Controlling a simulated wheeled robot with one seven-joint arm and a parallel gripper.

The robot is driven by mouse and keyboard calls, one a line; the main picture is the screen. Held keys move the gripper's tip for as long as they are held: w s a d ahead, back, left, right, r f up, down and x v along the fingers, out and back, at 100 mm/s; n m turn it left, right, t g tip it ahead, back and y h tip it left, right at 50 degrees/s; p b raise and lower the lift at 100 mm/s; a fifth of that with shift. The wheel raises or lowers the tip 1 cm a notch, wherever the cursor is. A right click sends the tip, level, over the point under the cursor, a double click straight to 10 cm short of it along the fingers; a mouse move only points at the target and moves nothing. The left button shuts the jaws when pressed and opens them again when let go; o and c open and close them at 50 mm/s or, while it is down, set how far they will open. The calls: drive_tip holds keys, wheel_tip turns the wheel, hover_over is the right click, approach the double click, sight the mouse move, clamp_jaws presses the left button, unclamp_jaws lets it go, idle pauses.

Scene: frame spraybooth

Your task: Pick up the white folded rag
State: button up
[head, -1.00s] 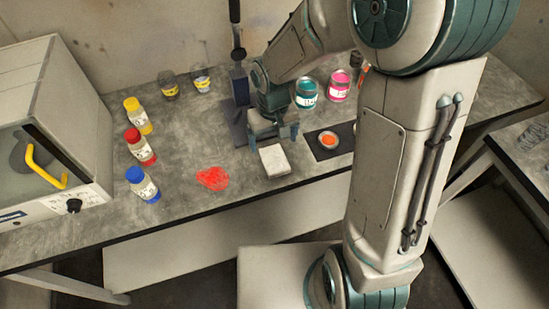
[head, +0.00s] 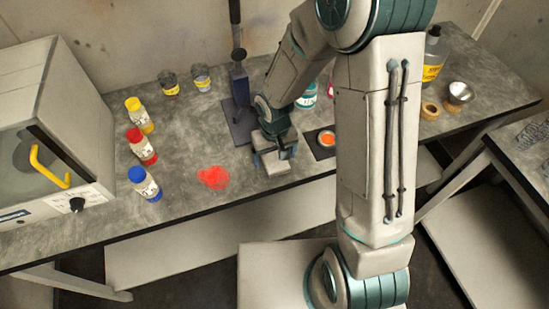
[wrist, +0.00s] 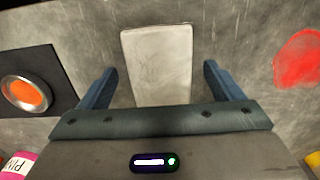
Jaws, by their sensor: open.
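The white folded rag (head: 277,190) lies flat on the grey worktop near its front edge in the head view. My gripper (head: 274,163) is just above its back end and hides part of it. In the wrist view the rag (wrist: 158,62) lies between the two blue fingers of my open gripper (wrist: 160,85), with a gap on each side. The fingers do not touch it.
A red paint spill (head: 213,177) is left of the rag. A dark mat with a metal cup of orange paint (wrist: 27,92) is close on its other side. Blue (head: 144,183), red (head: 141,146) and yellow (head: 139,115) bottles stand further left, beside a white oven-like box (head: 60,130).

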drive_tip(key=shift+c, duration=0.4)
drive_tip(key=c, duration=1)
drive_tip(key=shift+r, duration=0.15)
